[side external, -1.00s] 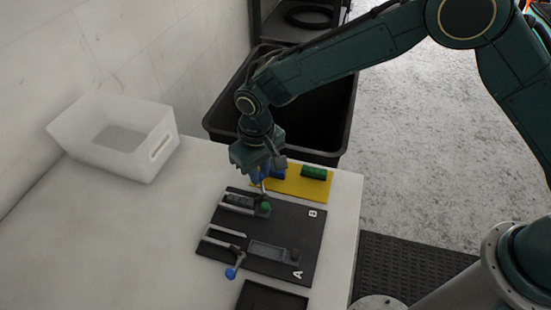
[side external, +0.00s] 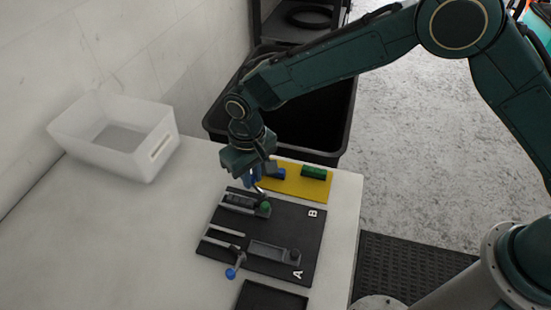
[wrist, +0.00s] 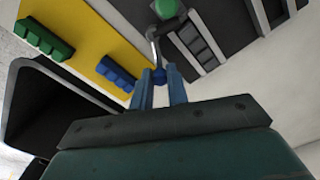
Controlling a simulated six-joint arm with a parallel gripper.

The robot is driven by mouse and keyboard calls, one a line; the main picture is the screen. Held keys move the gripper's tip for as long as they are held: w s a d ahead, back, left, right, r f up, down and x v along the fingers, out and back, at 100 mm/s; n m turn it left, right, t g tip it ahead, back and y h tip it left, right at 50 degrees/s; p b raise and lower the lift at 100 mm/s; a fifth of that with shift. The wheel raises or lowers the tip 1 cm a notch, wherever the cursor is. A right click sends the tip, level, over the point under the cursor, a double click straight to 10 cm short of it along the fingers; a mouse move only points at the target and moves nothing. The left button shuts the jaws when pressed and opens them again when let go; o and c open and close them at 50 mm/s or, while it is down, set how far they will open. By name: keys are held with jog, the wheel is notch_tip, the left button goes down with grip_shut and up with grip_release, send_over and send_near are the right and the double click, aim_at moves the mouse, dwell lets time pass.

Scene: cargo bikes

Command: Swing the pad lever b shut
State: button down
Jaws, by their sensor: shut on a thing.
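The pad lever b (side external: 261,191) is a thin metal rod that rises from a green pivot cap (side external: 265,208) on the B side of the black board (side external: 302,233). In the wrist view, the rod (wrist: 153,46) ends in a blue knob (wrist: 159,76) between my fingertips. My gripper (side external: 254,180) is shut on that knob, above the far edge of the board. A dark ribbed pad (side external: 240,199) lies in the B channel beside the pivot; the wrist view shows the lever's free end away from it.
Lever A, with its blue knob (side external: 231,273), sticks out at the board's near-left edge. A yellow mat (side external: 300,187) behind the board carries a green block (side external: 314,172) and a blue block (side external: 279,174). A white bin (side external: 112,136) stands at left; a black tub (side external: 300,130) is behind.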

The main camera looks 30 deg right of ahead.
aim_at(248, 192)
jog(key=shift+s+a+f, duration=0.2)
jog(key=shift+f, duration=0.05)
jog(key=shift+s+a, duration=0.2)
jog(key=shift+a, duration=0.3)
jog(key=c, duration=1.5)
grip_release()
jog(key=shift+r, duration=0.1)
jog(key=shift+w+r, duration=0.1)
jog(key=shift+r, duration=2.25)
jog(key=shift+w+r, duration=0.1)
jog(key=shift+r, duration=0.1)
